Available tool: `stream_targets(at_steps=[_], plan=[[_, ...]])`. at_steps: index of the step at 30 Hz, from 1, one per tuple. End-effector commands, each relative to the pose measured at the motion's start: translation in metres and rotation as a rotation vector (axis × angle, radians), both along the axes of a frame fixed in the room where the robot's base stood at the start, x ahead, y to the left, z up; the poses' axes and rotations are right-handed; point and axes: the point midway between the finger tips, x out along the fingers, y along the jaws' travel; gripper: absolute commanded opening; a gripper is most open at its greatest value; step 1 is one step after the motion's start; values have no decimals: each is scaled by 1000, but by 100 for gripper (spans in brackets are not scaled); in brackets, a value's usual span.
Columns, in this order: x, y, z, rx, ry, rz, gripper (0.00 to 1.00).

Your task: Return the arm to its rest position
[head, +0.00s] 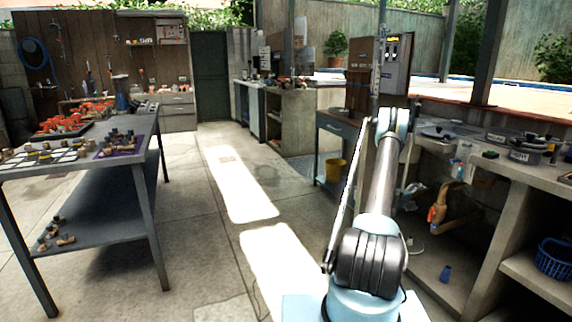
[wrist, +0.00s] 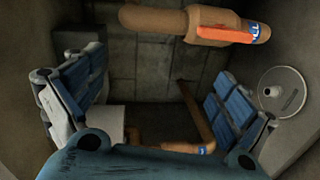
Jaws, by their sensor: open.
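My arm (head: 381,185) rises from its light blue base at the bottom of the head view and reaches out toward the counter on the right. I cannot make out my gripper clearly in the head view. In the wrist view my gripper (wrist: 155,100) is open, its two blue-padded fingers wide apart at left and right. I see nothing held between them. Beyond the fingers are a brown pipe (wrist: 160,20) with an orange handle (wrist: 240,34), a lower pipe (wrist: 196,115) and a dark block wall.
The counter (head: 505,165) with its cavity is close on the right; a pipe with an orange valve (head: 437,213) and a blue basket (head: 554,258) are inside. A pale disc (wrist: 282,92) is right of the fingers. A workbench (head: 158,180) stands left. The middle floor is clear.

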Motion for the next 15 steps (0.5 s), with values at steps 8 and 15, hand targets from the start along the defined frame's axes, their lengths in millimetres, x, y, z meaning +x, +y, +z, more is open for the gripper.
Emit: stream_targets(at_steps=[8, 15], plan=[[-3, 33, 69, 116, -34, -13, 95], [-17, 66, 120, 217, -55, -23, 95]])
